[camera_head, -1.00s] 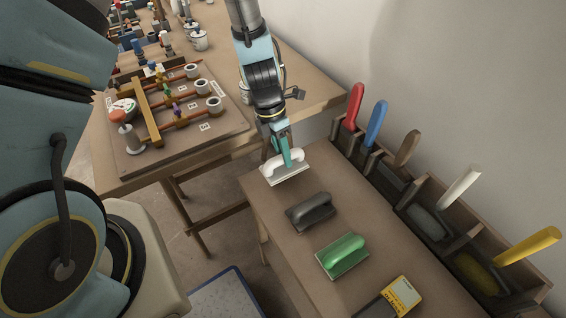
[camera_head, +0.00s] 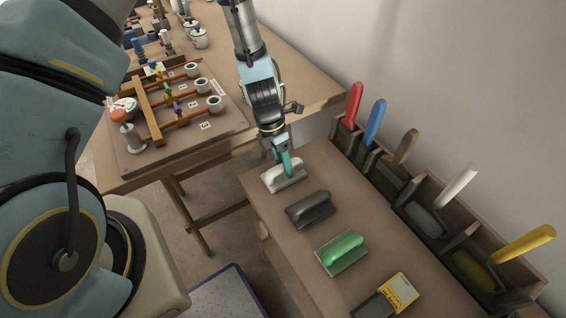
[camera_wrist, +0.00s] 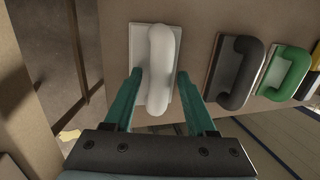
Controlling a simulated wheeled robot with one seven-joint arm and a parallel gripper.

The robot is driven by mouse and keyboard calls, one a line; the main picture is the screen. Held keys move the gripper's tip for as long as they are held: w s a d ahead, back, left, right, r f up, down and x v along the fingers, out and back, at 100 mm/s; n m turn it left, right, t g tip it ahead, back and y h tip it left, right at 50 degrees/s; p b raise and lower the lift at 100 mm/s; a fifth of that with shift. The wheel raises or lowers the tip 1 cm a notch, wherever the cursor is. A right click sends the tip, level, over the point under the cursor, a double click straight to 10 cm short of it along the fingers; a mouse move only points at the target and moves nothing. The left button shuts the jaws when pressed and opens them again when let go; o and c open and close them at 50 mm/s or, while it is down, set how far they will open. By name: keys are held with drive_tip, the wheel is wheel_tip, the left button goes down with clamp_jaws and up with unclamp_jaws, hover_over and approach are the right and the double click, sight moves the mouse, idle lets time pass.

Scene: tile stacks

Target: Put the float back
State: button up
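The white float (camera_head: 270,178) lies flat on the far end of the brown bench, in line with a black float (camera_head: 311,208) and a green float (camera_head: 343,251). My gripper (camera_head: 287,168) is right above the white float. In the wrist view my gripper (camera_wrist: 160,74) is open, with one teal finger on each side of the white handle (camera_wrist: 161,45) and a gap on both sides. The black float (camera_wrist: 236,72) and green float (camera_wrist: 288,72) show to the right there.
A yellow-labelled block (camera_head: 401,291) lies nearer on the bench. A divided wooden rack (camera_head: 431,183) along the wall holds tools with red, blue, brown, white and yellow handles. Another table (camera_head: 232,144) with a peg board stands behind to the left.

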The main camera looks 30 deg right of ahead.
drive_tip(key=shift+o, duration=0.2)
drive_tip(key=shift+r, duration=0.1)
drive_tip(key=b+v, duration=0.2)
drive_tip(key=v, duration=1)
drive_tip(key=w+a+r+m+t, duration=0.1)
drive_tip(key=w+a+r+m, duration=0.35)
drive_tip(key=w+a, duration=0.3)
drive_tip(key=a+r+m+t, duration=0.1)
drive_tip(key=a+r+m, duration=0.2)
drive_tip(key=a, duration=0.6)
drive_tip(key=w+a+r+m+t, duration=0.1)
drive_tip(key=a+r+m, duration=0.2)
drive_tip(key=a+m, duration=0.3)
drive_tip(key=w+a+r+m+t, duration=0.1)
drive_tip(key=a+r+m, duration=0.2)
drive_tip(key=a, duration=0.8)
drive_tip(key=shift+a+r+m+y, duration=0.15)
drive_tip(key=shift+a+m+y, duration=0.2)
drive_tip(key=shift+m, duration=0.7)
drive_tip(key=shift+o, duration=0.3)
drive_tip(key=shift+w, duration=0.15)
